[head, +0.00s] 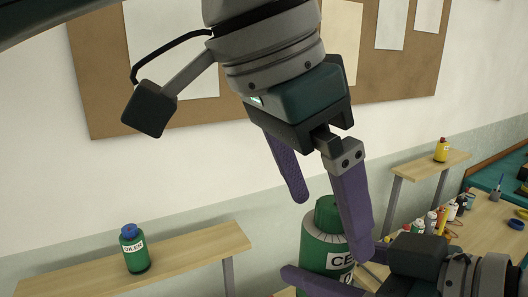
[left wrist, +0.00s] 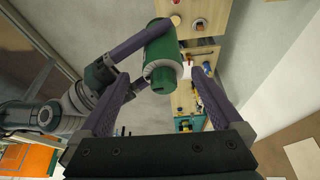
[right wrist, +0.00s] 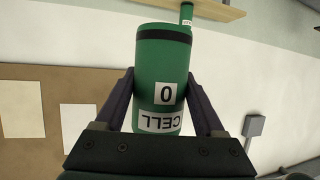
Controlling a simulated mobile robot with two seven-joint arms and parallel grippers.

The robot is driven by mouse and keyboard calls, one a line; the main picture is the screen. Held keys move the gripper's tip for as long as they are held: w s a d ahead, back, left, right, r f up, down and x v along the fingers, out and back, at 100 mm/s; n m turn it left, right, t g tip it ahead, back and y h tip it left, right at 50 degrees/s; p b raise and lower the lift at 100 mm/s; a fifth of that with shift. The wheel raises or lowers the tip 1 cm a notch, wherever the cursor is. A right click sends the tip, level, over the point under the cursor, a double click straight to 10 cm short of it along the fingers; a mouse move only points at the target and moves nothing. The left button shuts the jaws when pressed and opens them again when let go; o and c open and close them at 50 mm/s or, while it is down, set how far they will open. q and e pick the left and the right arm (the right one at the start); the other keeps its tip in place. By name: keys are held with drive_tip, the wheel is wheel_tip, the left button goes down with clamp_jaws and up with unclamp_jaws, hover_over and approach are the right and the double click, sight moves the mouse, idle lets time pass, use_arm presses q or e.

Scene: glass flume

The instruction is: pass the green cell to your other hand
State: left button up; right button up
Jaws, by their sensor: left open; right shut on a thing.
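The green cell (head: 318,247) is a green cylinder with a narrower top and a white label, held upright in the head view. It also shows in the left wrist view (left wrist: 160,48) and in the right wrist view (right wrist: 163,75). My right gripper (right wrist: 165,90) is shut on its body, one finger on each side. My left gripper (head: 328,222) is open above it, pointing down. In the left wrist view the cell's top shows between the left fingers (left wrist: 158,76), with gaps on both sides. The front left finger hides part of the cell in the head view.
A green bottle with a blue cap (head: 135,250) stands on a wooden shelf (head: 200,246) at the left. A yellow bottle (head: 441,150) stands on another shelf at the right. Several small bottles and tools crowd a bench (head: 490,215) at the far right. A pinboard hangs behind.

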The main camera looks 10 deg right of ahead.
sight(330, 227)
use_arm(q)
drive_tip(key=x, duration=0.5)
drive_tip(key=shift+s+d, duration=0.15)
drive_tip(key=c, duration=1.5)
use_arm(e)
drive_tip(key=o, duration=1.2)
drive_tip(key=shift+c, duration=0.2)
drive_tip(key=o, duration=0.3)
